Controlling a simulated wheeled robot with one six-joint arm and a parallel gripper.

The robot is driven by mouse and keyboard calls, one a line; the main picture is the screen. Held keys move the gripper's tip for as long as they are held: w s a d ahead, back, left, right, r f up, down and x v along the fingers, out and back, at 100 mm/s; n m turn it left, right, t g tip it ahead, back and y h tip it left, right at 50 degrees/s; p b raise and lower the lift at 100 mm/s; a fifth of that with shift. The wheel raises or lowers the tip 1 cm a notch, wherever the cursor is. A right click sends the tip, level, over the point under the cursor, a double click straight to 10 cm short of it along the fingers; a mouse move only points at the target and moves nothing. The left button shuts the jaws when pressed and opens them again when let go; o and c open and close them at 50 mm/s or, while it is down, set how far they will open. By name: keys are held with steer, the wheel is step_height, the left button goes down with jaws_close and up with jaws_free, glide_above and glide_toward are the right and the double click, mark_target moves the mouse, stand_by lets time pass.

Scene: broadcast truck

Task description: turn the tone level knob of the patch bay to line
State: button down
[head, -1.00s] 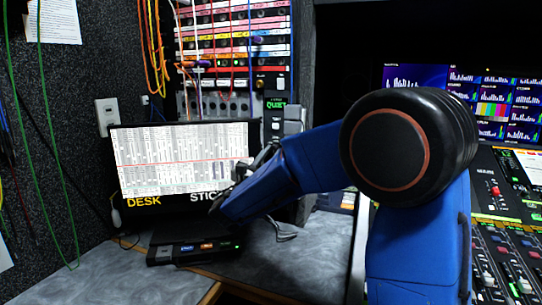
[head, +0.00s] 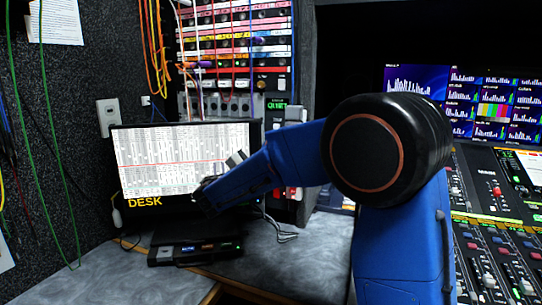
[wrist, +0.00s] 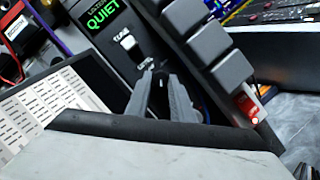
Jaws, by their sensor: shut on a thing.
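The patch bay (head: 235,60) stands at the back in the head view, with several rows of jacks and coloured cords. Its panel with the green QUIET display (wrist: 103,14) shows in the wrist view. Below that display is a white-tipped TONE switch (wrist: 128,42), and a LEVEL label (wrist: 145,67) lies just above my fingertips. My gripper (wrist: 160,82) is shut on the dark tone level knob under this label. The fingers hide most of the knob, and its pointer setting cannot be read.
A lit screen (head: 185,160) marked DESK stands left of the arm. Grey block keys (wrist: 208,42) and a red switch (wrist: 245,104) lie right of the fingers in the wrist view. Cords hang at the left. A mixing desk (head: 495,235) stands at the right.

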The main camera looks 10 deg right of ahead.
steer(key=shift+m+g, duration=0.7)
steer(key=shift+m, duration=0.5)
steer(key=c, duration=1.5)
jaws_free()
steer(key=shift+c, duration=0.2)
steer(key=shift+r, duration=0.1)
steer(key=shift+a, duration=0.1)
steer(key=v, duration=1.7)
steer(key=shift+s, duration=0.15)
steer(key=shift+a, duration=0.15)
